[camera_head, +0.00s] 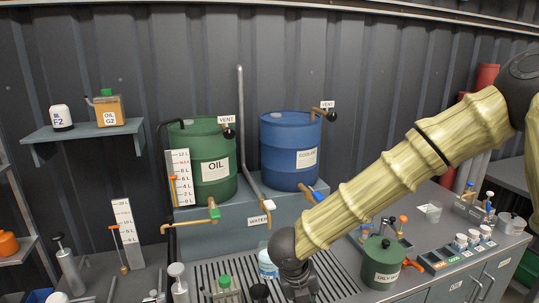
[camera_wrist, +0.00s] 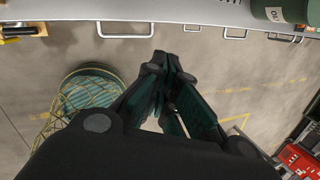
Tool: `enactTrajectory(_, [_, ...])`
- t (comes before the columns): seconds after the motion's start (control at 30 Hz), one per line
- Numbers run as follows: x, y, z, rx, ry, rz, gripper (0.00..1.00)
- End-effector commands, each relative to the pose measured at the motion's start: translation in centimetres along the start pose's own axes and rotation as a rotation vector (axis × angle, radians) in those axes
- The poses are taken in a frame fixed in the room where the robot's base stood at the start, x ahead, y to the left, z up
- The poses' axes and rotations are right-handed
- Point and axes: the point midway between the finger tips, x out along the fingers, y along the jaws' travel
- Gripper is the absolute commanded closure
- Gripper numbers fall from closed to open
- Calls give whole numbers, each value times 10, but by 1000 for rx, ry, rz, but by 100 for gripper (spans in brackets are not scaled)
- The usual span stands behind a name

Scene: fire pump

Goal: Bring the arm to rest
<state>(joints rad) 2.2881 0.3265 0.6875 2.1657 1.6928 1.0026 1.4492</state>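My arm (camera_head: 405,170) reaches from the right edge down to the lower middle of the head view. Its dark wrist end with my gripper (camera_head: 300,290) is low at the bottom edge, in front of the bench, and the fingertips are cut off there. In the wrist view my gripper (camera_wrist: 166,62) points over the concrete floor. Its two dark fingers come together at the tips with nothing between them; it looks shut and empty.
A green oil drum (camera_head: 203,162) and a blue coolant drum (camera_head: 290,150) stand behind. A dark green can (camera_head: 383,265) stands close right of my wrist. In the wrist view, a netted round bin (camera_wrist: 85,95) is left and a red crate (camera_wrist: 300,160) right. Cabinet handles (camera_wrist: 125,30) line the top.

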Motion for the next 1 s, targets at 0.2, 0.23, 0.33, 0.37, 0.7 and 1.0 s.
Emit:
enactTrajectory(0.2, [108, -8, -35, -529, -57, -80, 100])
enactTrajectory(0.23, [121, -9, -40, -606, -63, -86, 100])
enactTrajectory(0.33, [160, -11, -62, -860, -79, -104, 100])
enactTrajectory(0.37, [172, -11, -69, -939, -82, -107, 100])
enactTrajectory(0.7, [277, -7, -175, -1836, -133, -61, 100])
enactTrajectory(1.0, [328, -6, -298, -2596, -256, 113, 100])
